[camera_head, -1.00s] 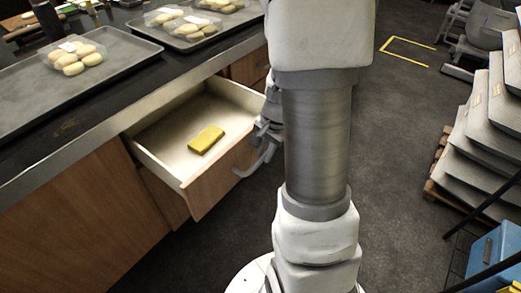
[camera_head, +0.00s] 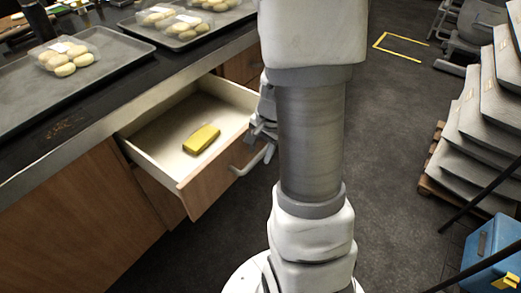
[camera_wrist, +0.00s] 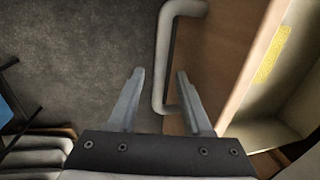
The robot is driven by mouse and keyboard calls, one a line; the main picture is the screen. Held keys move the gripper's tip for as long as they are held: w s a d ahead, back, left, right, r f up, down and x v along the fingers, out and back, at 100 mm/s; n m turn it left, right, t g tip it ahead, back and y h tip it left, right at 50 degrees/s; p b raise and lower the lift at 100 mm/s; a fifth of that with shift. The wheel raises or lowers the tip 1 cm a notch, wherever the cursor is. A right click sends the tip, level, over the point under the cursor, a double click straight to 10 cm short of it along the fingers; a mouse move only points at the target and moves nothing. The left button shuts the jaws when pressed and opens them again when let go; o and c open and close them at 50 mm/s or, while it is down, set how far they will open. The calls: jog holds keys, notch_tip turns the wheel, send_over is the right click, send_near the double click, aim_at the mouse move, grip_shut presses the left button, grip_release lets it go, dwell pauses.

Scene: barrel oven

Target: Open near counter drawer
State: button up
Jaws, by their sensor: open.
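The near counter drawer (camera_head: 212,183) is pulled well out from the counter, with its white inside showing. A yellow block (camera_head: 201,138) lies in it. The drawer's pale bar handle (camera_head: 254,160) is on its wooden front; in the wrist view the handle (camera_wrist: 163,55) runs down toward my gripper (camera_wrist: 160,72). The two fingers are apart, and the handle's lower end appears between them; I cannot tell whether either finger touches it. In the head view my gripper is mostly hidden behind my arm, close to the drawer front.
The counter (camera_head: 88,130) carries grey trays (camera_head: 35,97) with packs of round buns (camera_head: 68,56). Stacked grey panels (camera_head: 474,145) on a pallet and a blue bin (camera_head: 490,252) stand at the right. Dark floor (camera_head: 395,130) lies open between.

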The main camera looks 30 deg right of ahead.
jog(key=s+r+p, duration=0.1)
jog(key=r+p, duration=0.2)
jog(key=r, duration=0.5)
jog(key=s+d+r+p, duration=0.1)
jog(key=r+p, duration=0.3)
jog(key=r, duration=0.5)
jog(key=shift+s, duration=0.6)
jog(key=shift+d, duration=0.1)
jog(key=s+a+r+n+t+p, duration=0.15)
jog(key=s+a+r+n, duration=0.25)
jog(key=a+r+n, duration=0.4)
jog(key=s+a+r+n+t, duration=0.2)
jog(key=s+a+r+n, duration=0.35)
jog(key=a, duration=0.35)
notch_tip(320, 180, up, 14)
jog(key=p, duration=1.4)
jog(key=shift+w+r+h+p, duration=0.25)
jog(key=shift+w+h+p, duration=0.15)
jog(key=shift+w, duration=0.05)
